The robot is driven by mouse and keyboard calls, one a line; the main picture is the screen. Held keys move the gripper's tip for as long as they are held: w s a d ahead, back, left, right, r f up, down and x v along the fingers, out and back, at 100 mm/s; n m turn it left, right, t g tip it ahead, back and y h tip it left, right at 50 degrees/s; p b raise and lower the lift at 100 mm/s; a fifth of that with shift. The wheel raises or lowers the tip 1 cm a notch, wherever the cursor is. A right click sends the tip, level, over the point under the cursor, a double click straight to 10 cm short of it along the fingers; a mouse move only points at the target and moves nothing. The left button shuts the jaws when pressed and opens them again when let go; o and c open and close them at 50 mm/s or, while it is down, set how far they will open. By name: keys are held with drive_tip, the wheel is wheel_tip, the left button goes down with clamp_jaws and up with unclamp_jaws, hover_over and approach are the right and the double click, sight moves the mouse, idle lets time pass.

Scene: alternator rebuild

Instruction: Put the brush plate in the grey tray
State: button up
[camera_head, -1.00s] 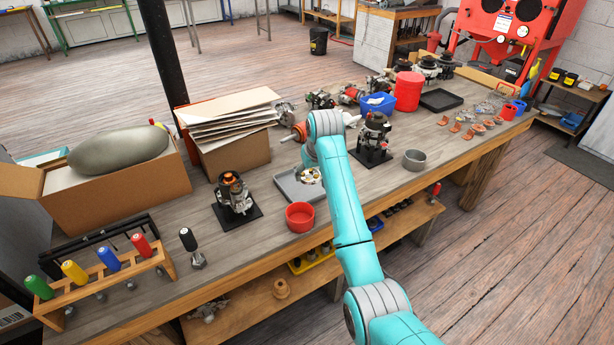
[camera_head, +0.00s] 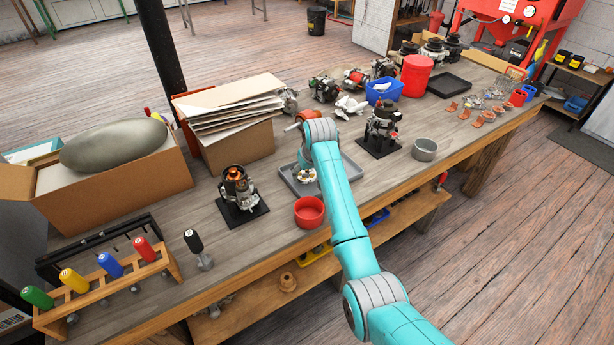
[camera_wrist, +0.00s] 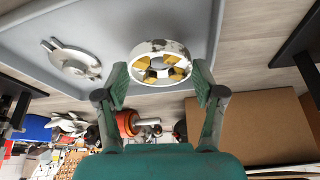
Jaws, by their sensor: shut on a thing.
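The brush plate is a white ring with yellow-gold blocks inside; it shows in the wrist view (camera_wrist: 160,63) between the fingertips of my gripper (camera_wrist: 160,76), which is shut on it. In the head view the brush plate (camera_head: 306,176) appears over the grey tray (camera_head: 292,184), just left of my arm. In the wrist view the ring overlaps the tray's rim; the gap beneath it cannot be told. Another flat metal part (camera_wrist: 75,60) lies in the tray. My fingertips are not clear in the head view, and my arm covers part of the tray.
A red bowl (camera_head: 309,212) stands just in front of the tray. Alternator assemblies stand on black bases to its left (camera_head: 239,192) and right (camera_head: 380,128). A cardboard box of sheets (camera_head: 235,145) is behind left. A grey bowl (camera_head: 424,150) stands at right.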

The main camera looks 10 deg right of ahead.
drive_tip(key=shift+f, duration=1.05)
drive_tip(key=shift+f, duration=0.1)
drive_tip(key=o, duration=0.9)
drive_tip(key=v, duration=1.2)
